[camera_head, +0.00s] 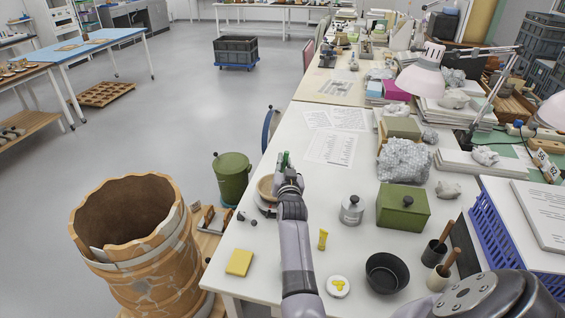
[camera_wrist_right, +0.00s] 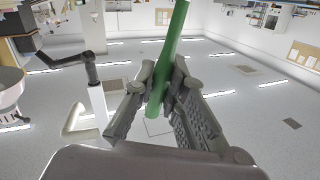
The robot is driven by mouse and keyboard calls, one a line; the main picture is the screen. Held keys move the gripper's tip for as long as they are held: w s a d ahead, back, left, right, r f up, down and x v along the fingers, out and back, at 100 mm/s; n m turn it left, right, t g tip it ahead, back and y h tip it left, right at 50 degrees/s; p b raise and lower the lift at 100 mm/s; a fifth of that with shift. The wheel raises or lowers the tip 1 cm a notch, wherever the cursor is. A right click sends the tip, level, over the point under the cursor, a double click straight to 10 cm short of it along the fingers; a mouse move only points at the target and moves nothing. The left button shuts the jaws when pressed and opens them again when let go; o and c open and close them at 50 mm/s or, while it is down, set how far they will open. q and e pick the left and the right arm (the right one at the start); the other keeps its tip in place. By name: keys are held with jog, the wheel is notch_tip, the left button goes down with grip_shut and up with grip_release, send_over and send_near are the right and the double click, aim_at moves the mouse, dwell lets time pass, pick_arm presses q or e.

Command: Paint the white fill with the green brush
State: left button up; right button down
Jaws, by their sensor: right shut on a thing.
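My right gripper (camera_head: 287,172) is over the left edge of the white table, shut on the green brush (camera_head: 285,158). In the right wrist view the green brush (camera_wrist_right: 172,45) stands tilted between the two fingers of the right gripper (camera_wrist_right: 161,92), and its far end runs out of the picture. A large terracotta jar (camera_head: 175,245) stands at the left, apart from the gripper. Pale white fill (camera_head: 147,289) shows as patches and a band between its orange sherds. My left gripper is not in view.
A tan bowl (camera_head: 265,187) lies partly behind my right gripper. On the table are a yellow sponge (camera_head: 239,262), a yellow tube (camera_head: 323,239), a black bowl (camera_head: 387,271) and a green box (camera_head: 403,211).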

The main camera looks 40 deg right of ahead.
jog(key=shift+w+d, duration=0.15)
jog(key=shift+d, duration=0.05)
dwell(0.8)
notch_tip(320, 180, up, 6)
jog(key=p, duration=0.6)
jog(key=shift+r, duration=0.1)
dwell(0.3)
